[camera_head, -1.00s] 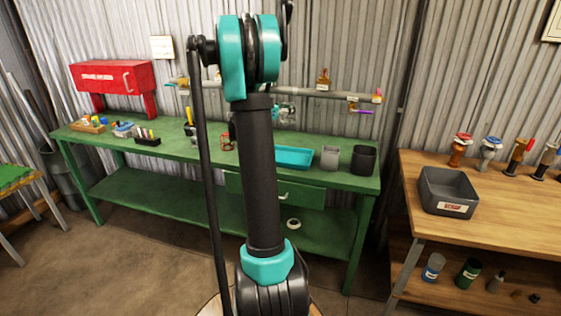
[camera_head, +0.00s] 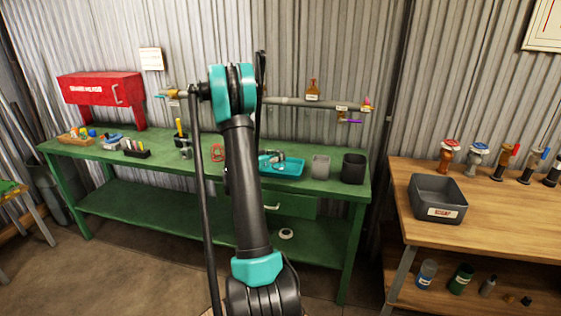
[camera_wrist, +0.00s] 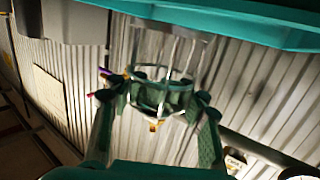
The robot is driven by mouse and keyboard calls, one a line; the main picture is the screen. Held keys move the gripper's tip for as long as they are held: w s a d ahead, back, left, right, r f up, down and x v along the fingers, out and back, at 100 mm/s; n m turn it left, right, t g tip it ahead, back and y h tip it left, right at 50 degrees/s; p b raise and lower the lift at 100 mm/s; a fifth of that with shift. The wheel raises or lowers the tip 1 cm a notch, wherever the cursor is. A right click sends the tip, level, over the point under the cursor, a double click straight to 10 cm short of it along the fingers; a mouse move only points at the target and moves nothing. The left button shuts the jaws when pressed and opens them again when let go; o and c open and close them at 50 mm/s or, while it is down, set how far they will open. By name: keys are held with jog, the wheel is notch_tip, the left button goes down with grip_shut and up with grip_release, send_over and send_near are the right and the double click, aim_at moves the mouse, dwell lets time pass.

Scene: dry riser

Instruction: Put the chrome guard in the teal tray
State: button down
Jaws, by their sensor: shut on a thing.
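The teal tray (camera_head: 294,171) lies on the green workbench, partly hidden behind my arm in the head view. My gripper (camera_wrist: 155,97) is shut on the chrome guard (camera_wrist: 172,58), a cage of shiny rings and thin bars. The guard sits between both fingers, with bars reaching toward the tray. Whether the guard touches the tray cannot be told.
A light grey bin (camera_head: 320,167) and a black bin (camera_head: 353,169) stand right of the tray. A pipe (camera_head: 300,102) runs along the wall above the workbench (camera_head: 185,162). A grey bin (camera_head: 438,198) sits on the wooden table.

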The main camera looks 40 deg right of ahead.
jog(key=shift+f, duration=1.55)
jog(key=shift+f, duration=0.1)
jog(key=c, duration=0.8)
grip_release()
jog(key=shift+a, duration=0.3)
jog(key=s+a+r, duration=0.2)
jog(key=a, duration=0.9)
jog(key=s+a+f+n+y, duration=0.1)
jog(key=s+a+n+y, duration=0.4)
jog(key=s+a, duration=0.3)
jog(key=s+a+f+n+t+y, duration=0.1)
jog(key=s+a+f+n+y, duration=0.1)
jog(key=s+a+n+y, duration=0.4)
jog(key=s+a+f+n+y, duration=0.2)
jog(key=s+a+n+y, duration=0.3)
jog(key=s+a, duration=0.6)
jog(key=shift+s+a+f+t, duration=0.1)
jog(key=shift+s+a+t, duration=0.1)
jog(key=shift+a, duration=1.6)
jog(key=shift+s+a+t, duration=0.1)
jog(key=shift+s+a, duration=0.1)
jog(key=shift+a, duration=1.55)
